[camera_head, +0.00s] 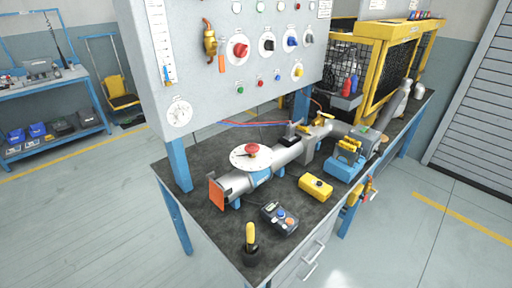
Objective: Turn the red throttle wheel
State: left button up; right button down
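On the bench, a grey pipe (287,157) carries a round white plate (240,161) with a red wheel or knob (252,149) at its middle. I cannot tell for sure which of the two red parts is the throttle wheel. Nothing touches either one. Neither of my grippers shows in this view.
An orange-red flange (216,194) ends the pipe. A handheld meter (279,218), a yellow box (315,187) and a yellow-handled tool in a black holder (250,240) stand on the dark bench top (225,236) in front. A blue and yellow device (346,160) stands right. The panel (160,95) rises behind.

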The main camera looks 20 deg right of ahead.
aim_at(250, 148)
jog(key=k+l+z, duration=0.1)
jog(key=l+z, duration=0.15)
jog(key=l, duration=0.75)
jog(key=l+z, duration=0.25)
jog(key=l, duration=0.7)
jog(key=i+l+z, duration=0.1)
jog(key=l+z, duration=0.15)
jog(key=l, duration=0.75)
